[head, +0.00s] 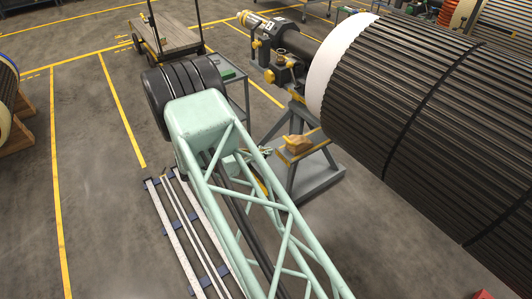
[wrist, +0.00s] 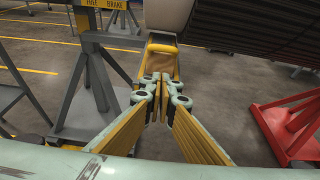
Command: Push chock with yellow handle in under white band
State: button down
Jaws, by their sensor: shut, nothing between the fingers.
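The chock (wrist: 162,66) with its yellow handle sits under the rotor in the wrist view, straight ahead of my gripper. The chock also shows in the head view (head: 297,146) on top of a grey stand. The white band (head: 335,62) wraps the near end of the ribbed rotor, and its shaded underside (wrist: 168,14) is above the chock in the wrist view. My gripper (wrist: 163,80) is shut and empty, its tips at or very near the chock's handle; I cannot tell whether they touch. My arm hides most of the gripper in the head view.
The grey stand (head: 312,181) bears the rotor's end, with its frame left of the gripper. A red stand (wrist: 284,124) is at right in the wrist view. A cart (head: 165,39) stands at the back, and white rails (head: 180,222) lie on the floor.

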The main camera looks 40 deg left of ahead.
aim_at(307, 139)
jog(key=shift+w, duration=0.2)
jog(key=shift+b+x, duration=0.45)
jog(key=shift+x, duration=3.95)
jog(key=shift+w+f, duration=0.15)
jog(key=shift+w+d+b, duration=0.6)
jog(key=shift+w+b, duration=0.1)
jog(key=shift+w, duration=1.65)
jog(key=shift+w+d+b, duration=0.55)
jog(key=shift+w+b, duration=0.2)
jog(key=shift+w, duration=1.6)
jog(key=shift+w+d+b, duration=0.6)
jog(key=shift+w+b, duration=0.1)
jog(key=shift+w, duration=1.65)
